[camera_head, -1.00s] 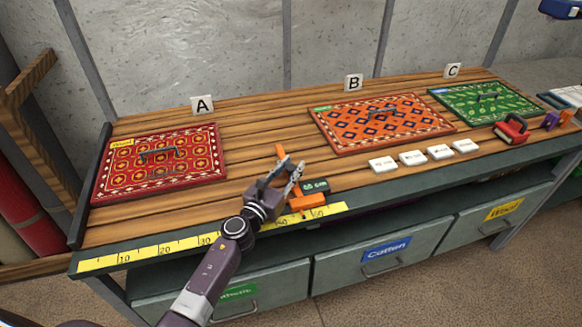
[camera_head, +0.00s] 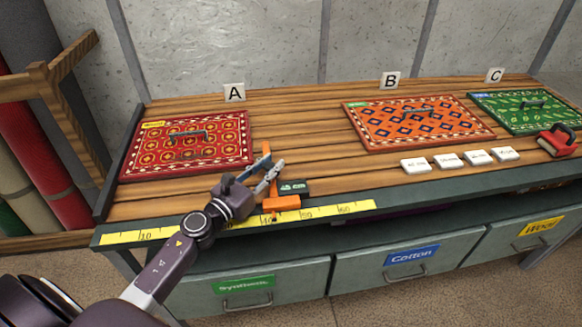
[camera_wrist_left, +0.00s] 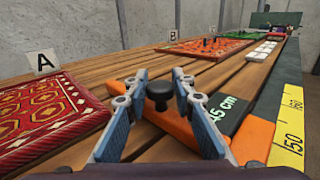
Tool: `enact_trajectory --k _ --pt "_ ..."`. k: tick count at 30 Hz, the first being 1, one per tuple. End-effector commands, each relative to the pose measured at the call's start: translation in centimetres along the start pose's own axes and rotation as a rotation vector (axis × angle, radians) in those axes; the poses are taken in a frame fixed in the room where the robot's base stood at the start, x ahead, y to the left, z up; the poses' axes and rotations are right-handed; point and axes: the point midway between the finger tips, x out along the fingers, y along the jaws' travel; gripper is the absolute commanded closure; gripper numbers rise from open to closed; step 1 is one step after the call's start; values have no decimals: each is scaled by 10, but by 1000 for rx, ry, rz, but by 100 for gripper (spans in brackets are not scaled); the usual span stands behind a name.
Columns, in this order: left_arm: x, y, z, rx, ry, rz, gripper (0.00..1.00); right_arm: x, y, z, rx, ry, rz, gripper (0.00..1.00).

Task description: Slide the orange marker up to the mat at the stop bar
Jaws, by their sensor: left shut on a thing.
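The orange marker (camera_head: 282,203) sits on the ruler at the bench's front edge, with a long orange arm (camera_head: 266,150) reaching back over the wood. The red mat (camera_head: 187,145) under sign A lies left of the marker, beside the dark stop bar (camera_head: 122,165) at the bench's left end. A strip of bare wood shows between arm and mat. My right gripper is not in view.
The yellow ruler (camera_head: 335,210) runs along the front edge. The orange mat (camera_head: 380,138) and green mat (camera_head: 500,98) lie to the right. White tiles (camera_head: 415,165) and a red-handled tool (camera_head: 558,138) lie near the front right. Labelled drawers (camera_head: 412,270) are below.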

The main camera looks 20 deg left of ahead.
Motion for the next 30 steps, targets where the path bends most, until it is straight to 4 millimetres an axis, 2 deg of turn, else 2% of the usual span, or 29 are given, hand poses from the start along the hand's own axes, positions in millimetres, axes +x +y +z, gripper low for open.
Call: enact_trajectory --k 6,16,17,21,30 --pt "-13 12 -1 -1 1 -1 94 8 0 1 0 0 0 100" --pt "-14 13 0 -2 1 -1 94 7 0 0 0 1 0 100" --pt "-14 13 0 -2 1 -1 76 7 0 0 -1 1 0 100" --pt "-14 13 0 -2 1 -1 60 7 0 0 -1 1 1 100" --pt "-14 13 0 -1 0 0 59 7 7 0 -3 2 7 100"
